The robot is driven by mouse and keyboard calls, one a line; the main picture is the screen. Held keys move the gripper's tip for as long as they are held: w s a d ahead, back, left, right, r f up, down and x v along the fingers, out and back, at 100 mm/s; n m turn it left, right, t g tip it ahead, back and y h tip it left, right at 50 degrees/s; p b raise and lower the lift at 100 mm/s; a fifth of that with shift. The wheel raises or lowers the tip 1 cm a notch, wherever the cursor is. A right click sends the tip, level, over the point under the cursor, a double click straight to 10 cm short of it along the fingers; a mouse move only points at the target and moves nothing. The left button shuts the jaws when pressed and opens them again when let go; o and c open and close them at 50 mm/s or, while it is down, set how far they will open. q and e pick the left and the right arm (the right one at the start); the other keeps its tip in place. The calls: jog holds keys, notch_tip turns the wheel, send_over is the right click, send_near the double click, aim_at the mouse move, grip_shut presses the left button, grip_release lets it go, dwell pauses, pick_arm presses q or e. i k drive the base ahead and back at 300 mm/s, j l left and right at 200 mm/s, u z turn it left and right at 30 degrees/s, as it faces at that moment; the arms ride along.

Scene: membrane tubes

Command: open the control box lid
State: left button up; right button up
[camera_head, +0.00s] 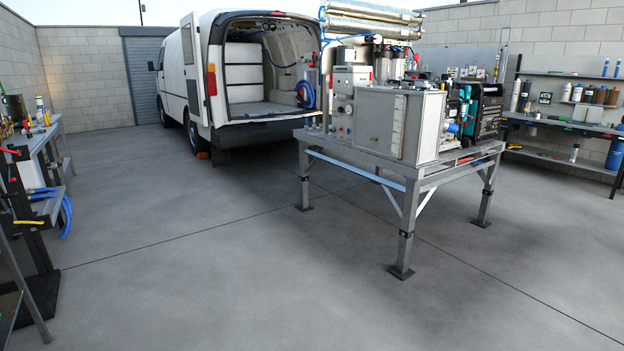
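A pale grey metal box (390,122), which looks like the control box, stands on a metal table (427,182) right of the middle of the head view. Its large flat side panel faces me and looks shut. I cannot make out a latch or handle clearly. Smaller grey units (343,112) with round fittings stand against its left side. Neither of my grippers is in view.
A white van (201,75) with open rear doors stands behind the table. A tool bench (47,145) with blue hoses is at the left. A shelf workbench (560,122) lines the right wall. The concrete floor in front is clear.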

aim_at(345, 69)
jog(key=i, duration=3.75)
